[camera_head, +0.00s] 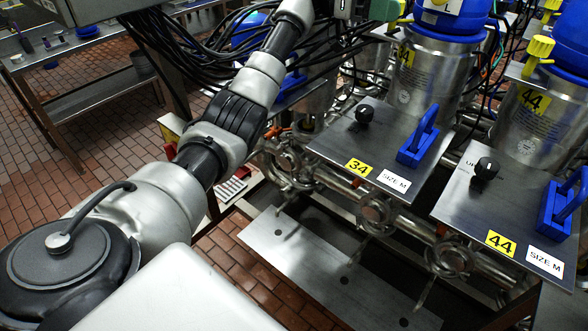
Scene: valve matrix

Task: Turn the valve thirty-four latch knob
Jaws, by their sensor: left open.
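The valve thirty-four plate (385,165) is a tilted grey metal panel right of centre, with a yellow "34" label (359,166) and a white "SIZE M" label (393,181). A small round black knob (364,113) stands at its upper left. A blue handle (418,138) stands at its right. My left arm rises from the lower left to the top edge. My left gripper, at its end near the top, is open, up and left of the black knob and apart from it; its fingertips are not clear. My right gripper is not in view.
The plate labelled "44" (500,242) stands at the right with its own black knob (485,169) and blue handle (561,208). Metal canisters (428,75) rise behind the plates. Pipes (375,212) run below. Dark cables (200,45) hang at the top. A table (75,48) stands far left.

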